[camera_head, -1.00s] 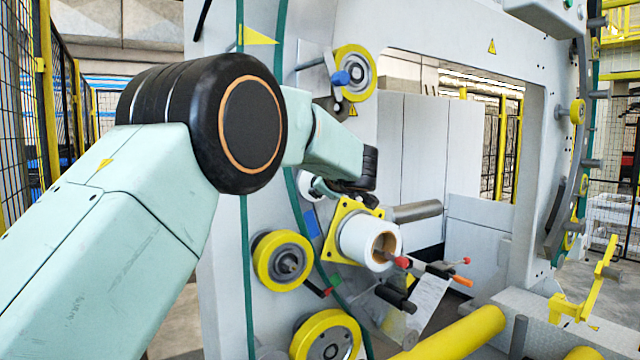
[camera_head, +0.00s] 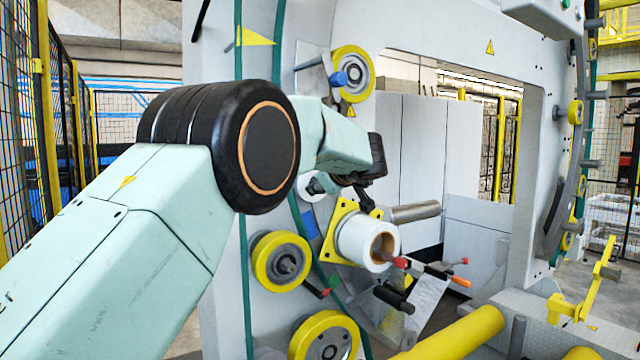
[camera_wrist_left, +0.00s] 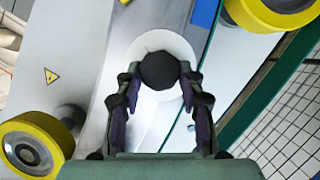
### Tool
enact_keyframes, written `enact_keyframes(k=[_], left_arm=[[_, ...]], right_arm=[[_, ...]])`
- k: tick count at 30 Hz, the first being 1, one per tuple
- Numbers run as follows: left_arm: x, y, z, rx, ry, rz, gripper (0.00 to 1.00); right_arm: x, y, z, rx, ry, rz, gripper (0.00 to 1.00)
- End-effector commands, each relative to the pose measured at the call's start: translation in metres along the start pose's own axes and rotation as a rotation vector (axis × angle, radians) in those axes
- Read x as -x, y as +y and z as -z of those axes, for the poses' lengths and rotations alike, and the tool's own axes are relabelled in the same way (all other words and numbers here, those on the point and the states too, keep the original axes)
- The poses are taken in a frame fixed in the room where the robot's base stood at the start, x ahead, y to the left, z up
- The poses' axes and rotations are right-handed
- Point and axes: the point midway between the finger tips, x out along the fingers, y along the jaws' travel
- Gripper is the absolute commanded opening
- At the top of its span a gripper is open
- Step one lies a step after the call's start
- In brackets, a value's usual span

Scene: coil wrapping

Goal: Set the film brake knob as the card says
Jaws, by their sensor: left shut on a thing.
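The film brake knob (camera_wrist_left: 158,70) is dark and many-sided, on a pale round disc (camera_wrist_left: 178,48) on the machine face. My left gripper (camera_wrist_left: 159,76) is shut on it, one finger on each side, in the left wrist view. In the head view the arm comes in from the left, and its wrist hides most of the gripper and knob. The pale disc (camera_head: 309,188) shows left of the wrist there. The white film roll (camera_head: 354,238) sits on a yellow plate just below. No readable card shows. My right gripper is out of view.
Yellow-rimmed rollers (camera_head: 281,260) stand on the machine face (camera_head: 232,290), below and above the knob. Red- and orange-tipped rods (camera_head: 436,272) stick out beside the film roll. A thick yellow bar (camera_head: 455,333) lies at the bottom. The machine's large opening is at the right.

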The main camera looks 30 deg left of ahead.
Motion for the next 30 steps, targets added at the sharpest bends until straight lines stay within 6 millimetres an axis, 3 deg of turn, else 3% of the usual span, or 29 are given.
enact_keyframes(k=[3,4,12,23,30], left_arm=[[-0.002,-0.004,-0.008,-0.008,-0.01,0.009,0.07],[-0.002,-0.004,-0.008,-0.008,-0.01,0.009,0.39],[-0.001,-0.003,-0.005,-0.004,-0.006,0.006,0.61],[0.003,-0.001,-0.002,-0.001,-0.003,0.003,0.61],[0.039,0.0,-0.001,-0.004,-0.001,0.0,0.61]], right_arm=[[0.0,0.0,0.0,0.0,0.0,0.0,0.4],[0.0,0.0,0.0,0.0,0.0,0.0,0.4],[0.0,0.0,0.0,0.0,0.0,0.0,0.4],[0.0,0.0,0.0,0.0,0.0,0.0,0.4],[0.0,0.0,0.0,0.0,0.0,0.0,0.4]])
